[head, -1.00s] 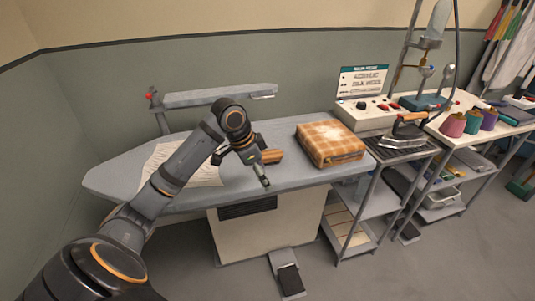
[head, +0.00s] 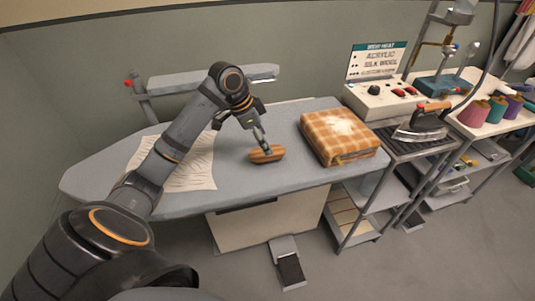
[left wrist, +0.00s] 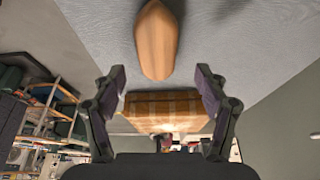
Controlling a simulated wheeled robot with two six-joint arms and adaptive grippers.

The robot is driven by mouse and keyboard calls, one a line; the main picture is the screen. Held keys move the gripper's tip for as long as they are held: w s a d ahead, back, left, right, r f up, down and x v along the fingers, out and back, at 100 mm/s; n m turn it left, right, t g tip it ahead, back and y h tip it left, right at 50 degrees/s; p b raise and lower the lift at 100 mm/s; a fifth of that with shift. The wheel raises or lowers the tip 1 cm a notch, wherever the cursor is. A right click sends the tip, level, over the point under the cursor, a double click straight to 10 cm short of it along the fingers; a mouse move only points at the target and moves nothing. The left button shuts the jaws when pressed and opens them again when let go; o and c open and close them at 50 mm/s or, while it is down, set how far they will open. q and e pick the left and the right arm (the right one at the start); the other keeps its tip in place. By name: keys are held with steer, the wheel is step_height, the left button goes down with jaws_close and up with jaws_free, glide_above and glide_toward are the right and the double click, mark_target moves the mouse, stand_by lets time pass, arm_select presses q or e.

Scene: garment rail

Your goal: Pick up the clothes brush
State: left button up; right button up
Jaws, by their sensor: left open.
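The clothes brush (head: 267,155), with a brown wooden back, lies on the grey ironing board (head: 100,178), left of the folded checked cloth. It also shows in the left wrist view (left wrist: 157,42), ahead of the fingers and roughly centred between them. My left gripper (head: 264,147) is open and empty, with its fingers close above the brush in the head view. In the left wrist view the two fingers (left wrist: 160,84) stand wide apart and nothing is between them. Whether a fingertip touches the brush I cannot tell. My right gripper is not in view.
The folded orange checked cloth (head: 338,138) lies right of the brush. A paper sheet (head: 185,168) lies at left. A narrow sleeve board (head: 205,80) stands behind. An iron (head: 422,122) rests on a rack at right, beside a control box (head: 384,100).

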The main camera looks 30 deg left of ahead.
arm_select(q)
steer(key=shift+s+d+f, duration=0.15)
steer(key=shift+d+f, duration=0.05)
steer(key=shift+f, duration=0.6)
steer(key=x, duration=0.2)
steer(key=shift+f, duration=0.65)
steer(key=shift+w+d+f, duration=0.1)
steer(key=shift+w, duration=0.15)
steer(key=shift+c, duration=0.4)
steer(key=c, duration=1.2)
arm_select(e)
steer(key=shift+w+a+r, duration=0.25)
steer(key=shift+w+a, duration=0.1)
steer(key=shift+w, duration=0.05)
